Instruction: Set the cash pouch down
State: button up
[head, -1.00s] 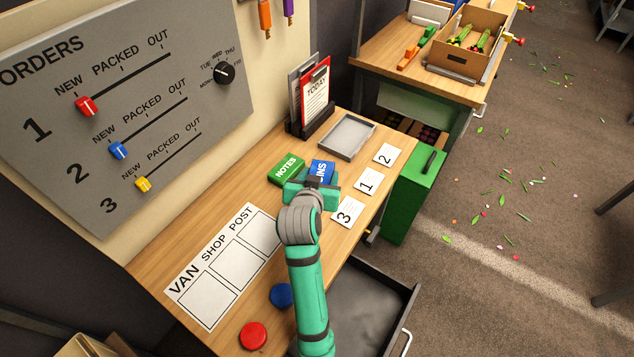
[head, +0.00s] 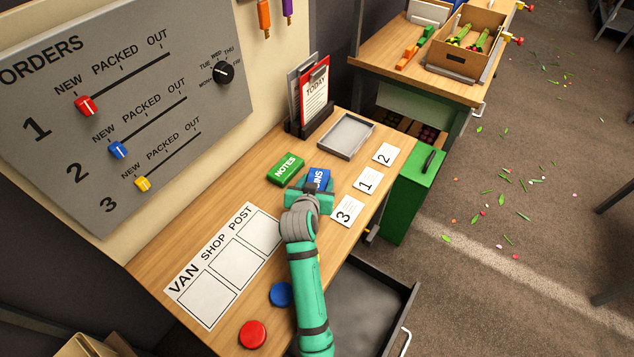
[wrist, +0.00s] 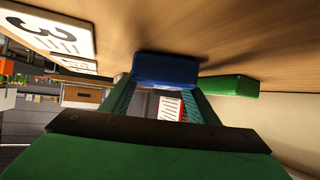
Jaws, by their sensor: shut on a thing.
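The blue cash pouch (head: 320,177), its lettering partly covered so that only "INS" shows, is between the fingers of my gripper (head: 313,194) over the wooden desk (head: 230,190). In the wrist view the blue pouch (wrist: 165,69) sits across the tips of the two green fingers. It is very close to the desk top; I cannot tell whether it touches. The green pouch marked NOTES (head: 286,169) lies on the desk just left of it, also showing in the wrist view (wrist: 231,85).
White cards 1 (head: 368,181), 2 (head: 387,154) and 3 (head: 347,211) lie to the right. An empty grey tray (head: 346,136) and a clipboard holder are behind. The VAN SHOP POST sheet (head: 211,289) and red (head: 253,334) and blue discs (head: 281,294) are in front. A drawer (head: 370,320) stands open.

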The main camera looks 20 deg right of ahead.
jog(key=shift+f, duration=0.15)
jog(key=o, duration=1.2)
jog(key=shift+c, duration=0.2)
jog(key=shift+d, duration=0.1)
jog(key=shift+s+r, duration=0.15)
jog(key=shift+r, duration=0.15)
jog(key=v, duration=1.1)
jog(key=shift+s+a+r, duration=0.1)
jog(key=shift+s+a, duration=0.15)
